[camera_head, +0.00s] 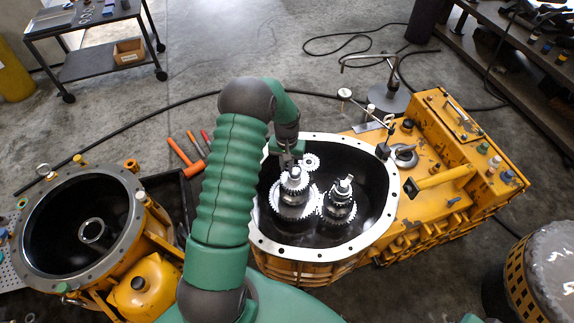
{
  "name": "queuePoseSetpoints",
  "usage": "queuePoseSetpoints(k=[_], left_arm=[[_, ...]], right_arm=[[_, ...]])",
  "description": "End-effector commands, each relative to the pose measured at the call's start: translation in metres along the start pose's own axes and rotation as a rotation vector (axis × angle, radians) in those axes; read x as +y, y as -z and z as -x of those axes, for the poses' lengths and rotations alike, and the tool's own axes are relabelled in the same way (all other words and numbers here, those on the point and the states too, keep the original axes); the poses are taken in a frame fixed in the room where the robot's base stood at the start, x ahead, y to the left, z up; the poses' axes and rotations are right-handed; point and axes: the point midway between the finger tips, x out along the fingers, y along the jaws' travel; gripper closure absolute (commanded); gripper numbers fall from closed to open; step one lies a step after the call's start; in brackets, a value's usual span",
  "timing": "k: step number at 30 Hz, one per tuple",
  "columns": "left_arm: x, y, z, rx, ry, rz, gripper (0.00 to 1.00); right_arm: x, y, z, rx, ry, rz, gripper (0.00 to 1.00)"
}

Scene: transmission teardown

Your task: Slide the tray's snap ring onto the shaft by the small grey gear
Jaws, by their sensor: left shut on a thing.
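My left gripper (288,157) points down over the open yellow housing (383,222), just above the left gear stack (294,183). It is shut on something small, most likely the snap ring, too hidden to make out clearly. A small grey gear (312,162) sits at the back of the housing, right of the gripper. A second gear stack with a shaft (339,203) stands to the right. I cannot tell whether the gripper touches the left shaft. The dark tray (172,187) lies left of the housing, partly hidden by my arm. My right gripper is not in view.
An open round casing (30,258) with a loose-looking ring inside stands at the left. Red-handled tools (187,160) lie by the tray. A yellow gearbox block (440,165) and a stand with a bent rod (389,97) are at the right. A cart (95,62) stands far left.

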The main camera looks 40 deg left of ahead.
Motion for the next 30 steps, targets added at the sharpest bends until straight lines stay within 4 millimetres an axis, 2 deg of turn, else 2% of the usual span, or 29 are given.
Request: queuePoseSetpoints(k=[17, 26, 27, 30], left_arm=[[0.000, 0.000, -0.004, 0.001, 0.000, 0.000, 1.00], [0.000, 0.001, -0.014, 0.001, 0.000, -0.001, 1.00], [0.000, 0.001, -0.014, 0.001, 0.000, -0.001, 0.86], [0.000, 0.001, -0.013, 0.001, 0.000, -0.001, 0.73]], right_arm=[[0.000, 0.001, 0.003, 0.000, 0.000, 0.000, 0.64], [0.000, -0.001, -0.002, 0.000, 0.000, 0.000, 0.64], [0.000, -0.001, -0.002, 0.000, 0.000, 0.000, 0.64], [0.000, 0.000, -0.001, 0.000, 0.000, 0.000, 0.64]])
